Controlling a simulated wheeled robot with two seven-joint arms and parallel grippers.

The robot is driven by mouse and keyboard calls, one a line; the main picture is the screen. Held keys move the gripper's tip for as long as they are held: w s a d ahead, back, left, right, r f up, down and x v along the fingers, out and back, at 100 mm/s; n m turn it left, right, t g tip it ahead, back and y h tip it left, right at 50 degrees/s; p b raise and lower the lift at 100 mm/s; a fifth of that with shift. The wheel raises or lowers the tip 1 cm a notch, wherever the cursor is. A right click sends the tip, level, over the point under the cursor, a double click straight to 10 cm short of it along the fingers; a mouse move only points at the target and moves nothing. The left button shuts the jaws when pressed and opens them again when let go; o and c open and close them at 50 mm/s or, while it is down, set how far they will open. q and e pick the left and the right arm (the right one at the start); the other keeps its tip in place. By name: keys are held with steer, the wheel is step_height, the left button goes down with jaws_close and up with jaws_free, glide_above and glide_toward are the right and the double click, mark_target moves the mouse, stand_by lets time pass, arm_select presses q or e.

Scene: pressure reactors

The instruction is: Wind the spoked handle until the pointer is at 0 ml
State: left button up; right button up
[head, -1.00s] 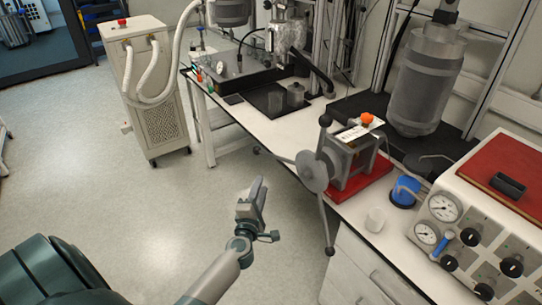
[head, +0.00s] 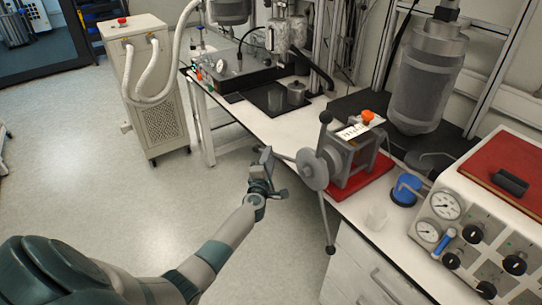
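The spoked handle (head: 312,170) is a grey hub with long spokes on the bench's front side. One spoke points up to a dark knob, one hangs down to a knob, and one reaches left toward my gripper. It is mounted on a grey metal unit (head: 359,160) on a red base. A white label (head: 353,131) lies on top beside an orange cap; its marks and any pointer are too small to read. My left gripper (head: 272,174) is open at the left spoke's outer end, partly covering it; I cannot tell if they touch. My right gripper is not in view.
A gauge panel (head: 470,235) is at the far right. A beige cabinet (head: 150,95) with hoses stands at back left. The floor left of the bench is clear.

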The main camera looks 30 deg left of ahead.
arm_select(q)
steer(key=shift+x, duration=1.1)
jaws_close()
steer(key=shift+r+b, duration=0.1)
steer(key=shift+b, duration=0.2)
